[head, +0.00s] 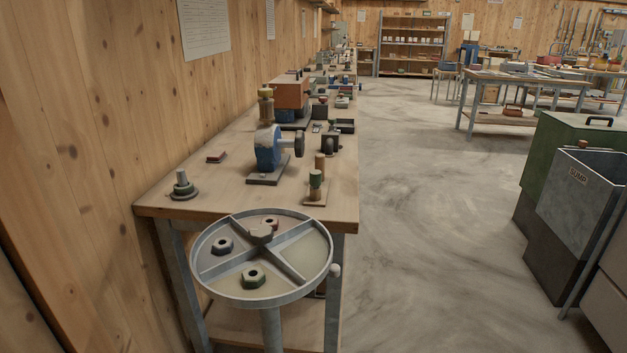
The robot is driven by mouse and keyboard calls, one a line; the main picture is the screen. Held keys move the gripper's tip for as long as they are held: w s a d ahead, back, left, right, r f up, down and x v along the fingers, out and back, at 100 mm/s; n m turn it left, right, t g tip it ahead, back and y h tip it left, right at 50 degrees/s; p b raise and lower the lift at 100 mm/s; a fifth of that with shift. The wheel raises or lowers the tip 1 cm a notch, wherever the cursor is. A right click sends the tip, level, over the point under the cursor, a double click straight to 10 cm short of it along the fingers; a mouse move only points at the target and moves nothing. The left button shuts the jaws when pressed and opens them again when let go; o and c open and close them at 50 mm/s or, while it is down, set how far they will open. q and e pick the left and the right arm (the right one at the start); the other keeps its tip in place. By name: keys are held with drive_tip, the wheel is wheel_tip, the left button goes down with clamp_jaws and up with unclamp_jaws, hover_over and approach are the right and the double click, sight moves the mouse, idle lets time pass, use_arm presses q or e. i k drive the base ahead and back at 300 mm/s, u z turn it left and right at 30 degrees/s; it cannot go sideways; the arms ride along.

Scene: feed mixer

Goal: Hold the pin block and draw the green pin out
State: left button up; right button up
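A small wooden block (315,198) stands near the front right corner of the workbench. A short green cylinder (316,180) stands upright on it; it looks like the green pin in its block. A brown cylinder (320,161) stands just behind. At this distance I cannot tell how deep the green pin sits. Neither of my grippers is in view.
A round divided tray (323,278) with large coloured nuts stands before the workbench (230,195). A blue machine (267,148) is left of the block, and a spindle on a round base (182,187) farther left. A grey sump bin (579,205) stands right across open floor.

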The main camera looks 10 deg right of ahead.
sight(315, 175)
drive_tip(key=z, duration=0.5)
drive_tip(key=k, duration=1.1)
drive_tip(key=u, duration=0.35)
drive_tip(key=i, duration=1.85)
drive_tip(key=z, duration=0.35)
drive_tip(key=k, duration=0.9)
drive_tip(key=z, duration=1.25)
drive_tip(key=i, duration=2)
